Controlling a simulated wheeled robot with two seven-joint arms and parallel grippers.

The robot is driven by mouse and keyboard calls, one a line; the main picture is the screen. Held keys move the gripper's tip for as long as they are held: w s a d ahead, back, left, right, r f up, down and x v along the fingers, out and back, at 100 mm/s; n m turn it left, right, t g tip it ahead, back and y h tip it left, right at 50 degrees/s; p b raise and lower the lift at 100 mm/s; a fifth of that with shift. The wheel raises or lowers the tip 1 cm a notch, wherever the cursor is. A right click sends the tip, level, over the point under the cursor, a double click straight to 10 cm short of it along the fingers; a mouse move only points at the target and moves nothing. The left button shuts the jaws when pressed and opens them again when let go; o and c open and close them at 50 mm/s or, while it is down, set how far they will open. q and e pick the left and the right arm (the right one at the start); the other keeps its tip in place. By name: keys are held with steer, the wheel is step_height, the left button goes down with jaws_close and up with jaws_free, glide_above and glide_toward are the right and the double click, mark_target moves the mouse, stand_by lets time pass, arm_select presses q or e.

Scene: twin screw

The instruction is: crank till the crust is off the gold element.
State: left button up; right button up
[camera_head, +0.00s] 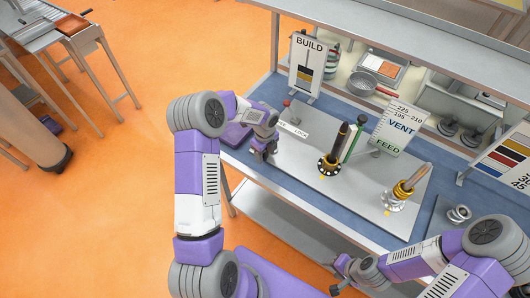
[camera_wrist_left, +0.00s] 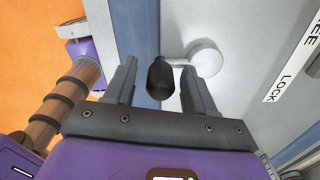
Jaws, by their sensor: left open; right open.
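A crank with a black knob (camera_wrist_left: 160,78) on a short arm from a round pale hub (camera_wrist_left: 206,57) shows in the left wrist view. My left gripper (camera_wrist_left: 160,88) is open, and the knob appears between its fingers without visible contact. In the head view, my left gripper (camera_head: 262,154) is at the plate's left edge and hides the crank. A dark upright shaft (camera_head: 341,138) has a gold piece (camera_head: 328,162) at its foot. Another gold element (camera_head: 403,189) sits on a silver flange (camera_head: 393,203). Crust is too small to make out. My right gripper (camera_head: 341,276) is open and empty near the front.
A red-knobbed lever (camera_head: 287,104) stands near the FREE/LOCK label (camera_head: 293,130). A BUILD board (camera_head: 307,66) and a VENT/FEED sign (camera_head: 398,128) stand behind. Silver rings (camera_head: 459,214) lie right of the plate (camera_head: 359,186). A metal bowl (camera_head: 363,84) is at the back.

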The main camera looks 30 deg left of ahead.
arm_select(q)
jaws_close()
stand_by(0.3)
steer(key=shift+d, duration=0.1)
